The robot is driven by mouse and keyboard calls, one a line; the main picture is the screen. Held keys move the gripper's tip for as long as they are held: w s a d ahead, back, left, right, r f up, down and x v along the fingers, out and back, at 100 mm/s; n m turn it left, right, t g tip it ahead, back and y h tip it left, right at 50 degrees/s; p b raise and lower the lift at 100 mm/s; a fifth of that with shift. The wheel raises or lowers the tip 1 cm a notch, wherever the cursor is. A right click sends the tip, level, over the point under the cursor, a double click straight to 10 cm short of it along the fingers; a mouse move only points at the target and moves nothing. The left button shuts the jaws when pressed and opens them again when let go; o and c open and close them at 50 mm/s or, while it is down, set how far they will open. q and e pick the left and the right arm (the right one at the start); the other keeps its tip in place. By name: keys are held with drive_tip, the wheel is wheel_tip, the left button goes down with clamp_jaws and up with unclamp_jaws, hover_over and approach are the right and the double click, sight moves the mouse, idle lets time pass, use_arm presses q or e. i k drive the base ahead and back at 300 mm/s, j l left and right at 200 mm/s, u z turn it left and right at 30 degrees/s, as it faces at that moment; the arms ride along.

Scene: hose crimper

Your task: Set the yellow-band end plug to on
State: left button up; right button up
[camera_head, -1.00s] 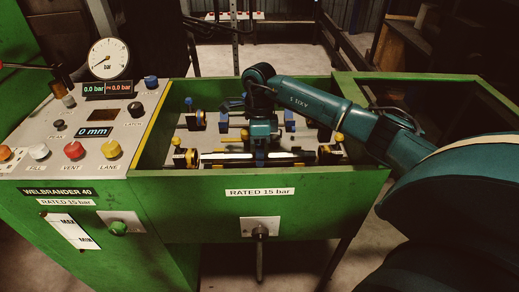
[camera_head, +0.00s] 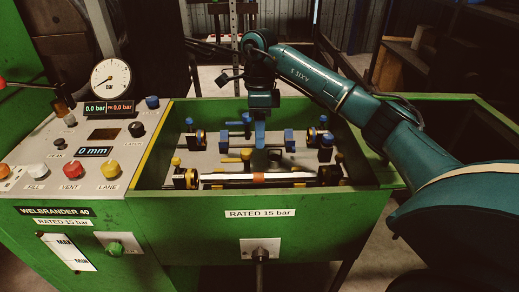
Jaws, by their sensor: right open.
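In the head view, the front row of the green trough holds a pale bar with an orange band (camera_head: 258,178) between dark end fittings. The left front fitting (camera_head: 190,179) carries yellow rings and has a yellow knob (camera_head: 176,160) beside it. My left gripper is out of view.
Blue-knobbed fittings (camera_head: 189,122) and blue blocks (camera_head: 289,140) stand in the back row. The green trough wall (camera_head: 260,202) rises in front. The control panel at left has a gauge (camera_head: 110,76), a red VENT knob (camera_head: 72,171) and a yellow LANE knob (camera_head: 107,168).

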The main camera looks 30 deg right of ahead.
sight(330, 175)
drive_tip(key=k+j, duration=0.8)
